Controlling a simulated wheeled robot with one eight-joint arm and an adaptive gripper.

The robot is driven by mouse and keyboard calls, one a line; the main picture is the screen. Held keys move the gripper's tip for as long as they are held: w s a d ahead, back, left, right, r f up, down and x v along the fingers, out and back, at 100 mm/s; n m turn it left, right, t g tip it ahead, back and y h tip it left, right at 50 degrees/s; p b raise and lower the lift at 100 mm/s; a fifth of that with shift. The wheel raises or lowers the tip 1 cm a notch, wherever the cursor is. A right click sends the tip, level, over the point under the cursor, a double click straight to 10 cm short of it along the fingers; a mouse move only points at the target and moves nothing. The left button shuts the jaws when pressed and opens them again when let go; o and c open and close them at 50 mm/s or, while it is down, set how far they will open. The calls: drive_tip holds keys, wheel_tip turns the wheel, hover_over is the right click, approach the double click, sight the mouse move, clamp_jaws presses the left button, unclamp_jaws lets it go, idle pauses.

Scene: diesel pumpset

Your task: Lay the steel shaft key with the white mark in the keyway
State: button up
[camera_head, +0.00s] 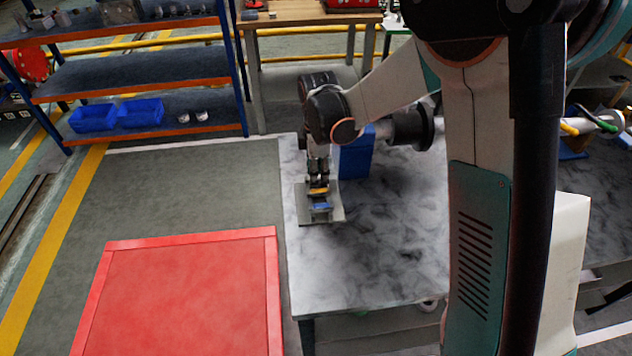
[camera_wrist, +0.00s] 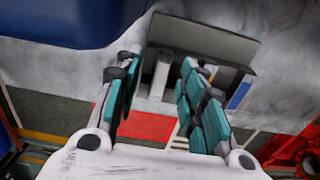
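My gripper (camera_head: 318,180) points down over a grey plate (camera_head: 336,212) on the marble-topped table. In the wrist view my gripper (camera_wrist: 163,72) has its two teal-padded fingers spread apart, with gaps beside whatever lies between them. A pale grey bar-like piece (camera_wrist: 160,76) shows between the fingers, by the grey plate (camera_wrist: 205,42); I cannot tell whether it is the key or a part of the plate. A small blue piece (camera_head: 320,208) is at the plate, just below the gripper. I cannot make out a white mark or a keyway.
A blue bin (camera_head: 357,155) stands on the table (camera_head: 385,270) right behind the gripper; it fills the upper left of the wrist view (camera_wrist: 70,20). The table's front is clear. A red-topped surface (camera_head: 185,300) is at the front left. A shelf rack (camera_head: 140,78) stands at the back left.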

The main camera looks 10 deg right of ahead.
drive_tip(key=shift+r, duration=0.1)
clamp_jaws()
drive_tip(key=shift+r, duration=0.1)
